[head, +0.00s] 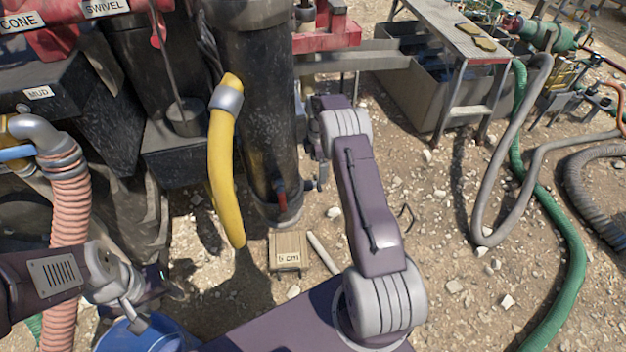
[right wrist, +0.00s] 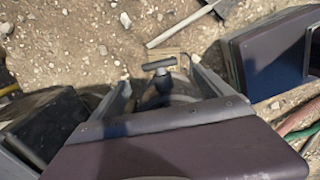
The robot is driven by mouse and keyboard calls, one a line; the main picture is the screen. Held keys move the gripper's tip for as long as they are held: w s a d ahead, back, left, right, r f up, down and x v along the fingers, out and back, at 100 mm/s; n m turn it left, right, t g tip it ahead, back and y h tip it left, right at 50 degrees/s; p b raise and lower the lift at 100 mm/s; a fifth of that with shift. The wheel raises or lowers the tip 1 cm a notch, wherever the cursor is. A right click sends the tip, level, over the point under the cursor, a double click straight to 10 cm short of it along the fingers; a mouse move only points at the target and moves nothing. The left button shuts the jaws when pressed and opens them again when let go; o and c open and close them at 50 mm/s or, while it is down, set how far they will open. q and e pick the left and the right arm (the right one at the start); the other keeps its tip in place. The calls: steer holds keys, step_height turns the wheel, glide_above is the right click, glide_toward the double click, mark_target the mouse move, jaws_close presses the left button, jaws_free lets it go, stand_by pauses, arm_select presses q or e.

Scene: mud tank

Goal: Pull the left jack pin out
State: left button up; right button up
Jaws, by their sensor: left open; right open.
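A black jack leg (head: 255,110) stands upright left of centre in the head view. A small dark T-handled pin (head: 313,185) sticks out low on its right side, near a red part (head: 282,198). In the right wrist view, the pin's T-handle (right wrist: 159,65) lies between the spread fingers of my right gripper (right wrist: 160,88), apparently without contact. In the head view my right gripper (head: 316,150) is beside the leg, partly hidden by my arm. My left gripper (head: 155,285) is open and empty at the lower left, away from the leg.
A yellow hose (head: 222,165) hangs left of the leg; a pink hose (head: 70,210) is further left. A blue tub (head: 140,335) is below my left gripper.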

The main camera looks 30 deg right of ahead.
step_height(320, 180, down, 8)
steer(key=shift+r+b, duration=0.15)
steer(key=shift+b, duration=0.65)
jaws_close()
steer(key=d, duration=0.2)
steer(key=s+d, duration=0.1)
steer(key=d, duration=0.2)
steer(key=shift+d+b, duration=0.15)
steer(key=shift+b, duration=0.2)
steer(key=shift+s, duration=0.1)
steer(key=shift+c, duration=0.2)
jaws_free()
steer(key=shift+d, duration=0.1)
steer(key=shift+o, duration=0.2)
